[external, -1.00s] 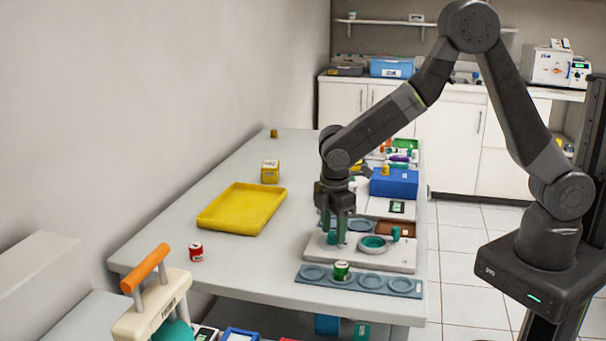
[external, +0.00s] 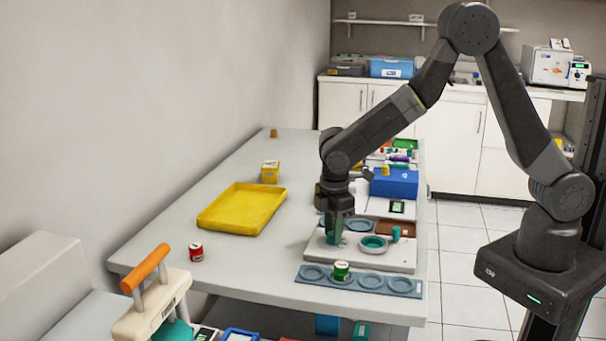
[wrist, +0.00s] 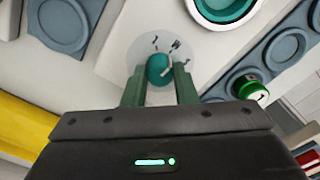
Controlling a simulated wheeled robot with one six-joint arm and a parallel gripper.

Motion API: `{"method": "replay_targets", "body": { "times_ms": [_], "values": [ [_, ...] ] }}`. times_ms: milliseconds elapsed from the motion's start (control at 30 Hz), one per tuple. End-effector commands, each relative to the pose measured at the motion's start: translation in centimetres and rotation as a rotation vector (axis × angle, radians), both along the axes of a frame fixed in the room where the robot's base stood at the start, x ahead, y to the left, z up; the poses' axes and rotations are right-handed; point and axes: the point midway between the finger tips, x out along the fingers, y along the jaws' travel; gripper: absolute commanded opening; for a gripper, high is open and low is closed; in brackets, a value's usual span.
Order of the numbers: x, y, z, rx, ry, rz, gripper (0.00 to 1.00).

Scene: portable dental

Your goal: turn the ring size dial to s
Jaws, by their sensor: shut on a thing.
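The ring size dial has a teal knob (wrist: 158,68) on a pale round face (wrist: 139,46) with small dark letters, set in a white board (external: 396,260). The letters are small and tilted; one looks like M, with another to its right that may be S. I cannot tell for sure which letter the knob points to. My gripper (wrist: 159,84) points down with its green fingers on either side of the knob, shut on it. In the external view my gripper (external: 334,236) largely hides the knob.
A teal ring dish (external: 373,243) and a teal peg (external: 396,234) are on the same board. In front lies a blue-grey tray (external: 403,287) with round wells and a green jar (external: 341,271). A yellow tray (external: 241,209) and red jar (external: 196,253) stand left.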

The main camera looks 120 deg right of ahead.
Motion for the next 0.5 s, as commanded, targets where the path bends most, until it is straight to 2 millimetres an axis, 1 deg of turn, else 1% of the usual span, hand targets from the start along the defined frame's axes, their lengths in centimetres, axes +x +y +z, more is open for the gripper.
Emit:
{"method": "replay_targets", "body": {
  "times_ms": [500],
  "values": [
    [0.06, -0.04, -0.01, -0.001, -0.002, -0.395, 0.03]
  ]
}}
